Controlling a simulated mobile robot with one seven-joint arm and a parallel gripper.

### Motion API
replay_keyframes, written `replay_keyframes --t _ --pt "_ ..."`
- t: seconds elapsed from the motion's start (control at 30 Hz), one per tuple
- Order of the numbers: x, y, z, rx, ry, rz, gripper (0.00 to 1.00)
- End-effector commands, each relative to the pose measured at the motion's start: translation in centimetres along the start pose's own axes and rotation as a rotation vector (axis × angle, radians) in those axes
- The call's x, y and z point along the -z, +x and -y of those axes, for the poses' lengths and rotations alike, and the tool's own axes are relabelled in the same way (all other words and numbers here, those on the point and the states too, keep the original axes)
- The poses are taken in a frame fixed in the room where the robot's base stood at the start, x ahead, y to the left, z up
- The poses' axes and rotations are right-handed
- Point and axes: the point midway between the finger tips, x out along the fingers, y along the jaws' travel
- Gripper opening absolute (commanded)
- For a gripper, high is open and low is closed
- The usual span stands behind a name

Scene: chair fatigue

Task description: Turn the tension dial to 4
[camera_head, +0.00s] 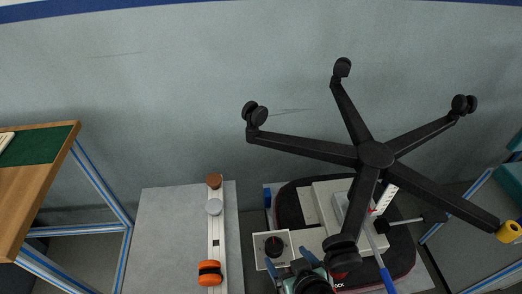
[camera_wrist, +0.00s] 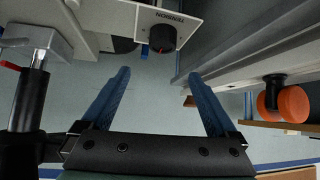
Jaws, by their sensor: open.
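The tension dial (camera_head: 274,246) is a dark round knob with a red mark on a white panel (camera_head: 260,262), under the upturned chair. In the wrist view the dial (camera_wrist: 162,38) sticks out from the panel (camera_wrist: 183,12), whose lettering appears upside down. Its numbers and setting cannot be read. My gripper (camera_head: 291,259) is just right of and below the dial in the head view. In the wrist view my gripper (camera_wrist: 158,74) has its two blue fingers wide apart with nothing between them. The dial lies beyond the fingertips, roughly centred between them, apart from both.
The black five-arm chair base (camera_head: 376,155) with casters spreads above the panel. A black side lever (camera_head: 402,221) and a blue-handled part (camera_head: 386,275) are to the right. An orange knob (camera_head: 209,267) sits on a rail at left; it also shows in the wrist view (camera_wrist: 292,104).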

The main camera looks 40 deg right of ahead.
Motion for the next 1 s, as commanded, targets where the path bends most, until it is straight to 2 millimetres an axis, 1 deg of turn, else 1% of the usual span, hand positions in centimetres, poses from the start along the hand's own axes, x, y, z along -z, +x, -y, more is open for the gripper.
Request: replay_keyframes --t 0.03,0.1,0.17,0.27,0.37,0.47,0.8,1.0 --pt "0.1 -1.0 -0.2 -0.001 0.008 0.017 0.94" --pt "-0.5 -1.3 -0.4 0.0 0.014 0.032 0.94" --pt "-0.8 -1.4 -0.5 0.0 0.017 0.04 0.94" --pt "-1.1 -1.0 -0.5 0.0 0.018 0.043 0.94" --pt "-1.1 0.1 -0.5 0.001 0.018 0.042 0.94" --pt "-1.2 1.7 -0.4 0.002 0.017 0.042 0.94" --pt "-1.4 7.7 -0.5 0.001 0.017 0.041 0.94" --pt "-1.5 10.3 -0.4 0.001 0.017 0.041 0.94"
